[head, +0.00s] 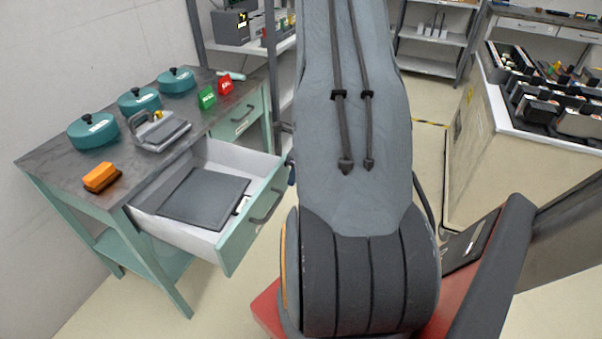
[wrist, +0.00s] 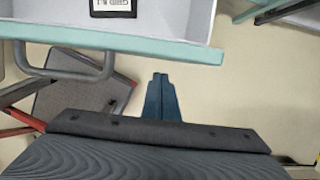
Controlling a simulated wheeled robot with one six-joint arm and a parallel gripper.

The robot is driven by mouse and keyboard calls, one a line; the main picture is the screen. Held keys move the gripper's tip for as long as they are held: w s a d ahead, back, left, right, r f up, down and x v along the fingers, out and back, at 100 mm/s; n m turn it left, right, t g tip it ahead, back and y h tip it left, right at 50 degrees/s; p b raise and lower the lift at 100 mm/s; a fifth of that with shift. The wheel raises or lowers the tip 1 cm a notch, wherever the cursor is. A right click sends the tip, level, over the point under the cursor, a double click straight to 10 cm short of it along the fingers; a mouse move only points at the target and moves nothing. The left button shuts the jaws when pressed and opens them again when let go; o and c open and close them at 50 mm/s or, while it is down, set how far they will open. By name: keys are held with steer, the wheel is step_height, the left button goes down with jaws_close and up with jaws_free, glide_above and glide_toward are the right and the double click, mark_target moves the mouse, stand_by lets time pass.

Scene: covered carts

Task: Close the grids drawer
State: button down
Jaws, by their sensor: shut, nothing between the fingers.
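The open drawer (head: 236,229) extends from the teal bench in the head view. It has white walls, a teal front and a grey bar handle (head: 266,207). A dark flat panel (head: 203,197) lies inside. The wrist view shows the drawer's front edge (wrist: 180,47) across the top, its handle (wrist: 75,76) at left and a small label (wrist: 113,8) that I cannot read clearly. My gripper (wrist: 160,76) is shut and empty, just outside the front and right of the handle in that view. Contact is not visible. My arm hides most of the gripper in the head view.
The bench top (head: 60,160) carries teal pots (head: 93,131), an orange block (head: 102,177), a grey device (head: 161,132) and green and red tags. A second drawer (head: 240,122) beside the open one is shut. A cart with dark bins (head: 470,160) stands at right.

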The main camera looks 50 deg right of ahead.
steer(key=shift+w+a, duration=0.3)
steer(key=shift+w, duration=0.55)
steer(key=shift+p, duration=0.3)
